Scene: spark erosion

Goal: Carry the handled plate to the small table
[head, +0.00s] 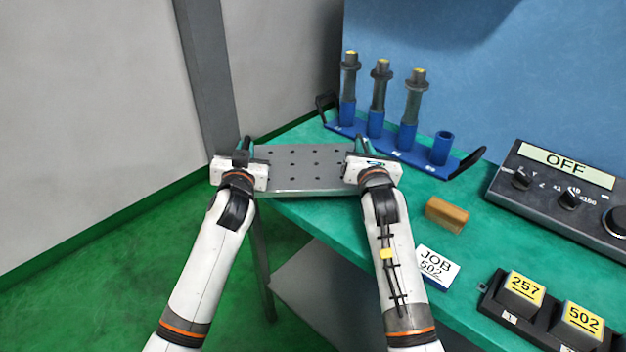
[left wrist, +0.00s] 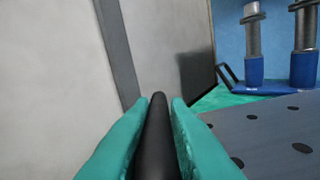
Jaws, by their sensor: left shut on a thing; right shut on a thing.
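The handled plate (head: 302,168) is a grey metal plate with rows of dark holes. It is held between my two grippers over the left end of the green table. My left gripper (head: 244,146) is shut on its left handle, a black bar (left wrist: 155,140) that shows between the teal fingers (left wrist: 158,115) in the left wrist view. The plate's holed surface (left wrist: 270,135) lies to the right there. My right gripper (head: 361,146) is at the plate's right end, shut on the handle there, which is mostly hidden. I cannot tell whether the plate touches the table. No separate small table is clearly visible.
A blue rack (head: 400,152) with several holders stands behind the plate. On the green table (head: 340,215) are a brown block (head: 446,214), a JOB 502 card (head: 437,266), a black tray with blocks 257 (head: 522,292) and 502 (head: 580,322), and an OFF control box (head: 560,195). A grey post (head: 207,75) stands at left.

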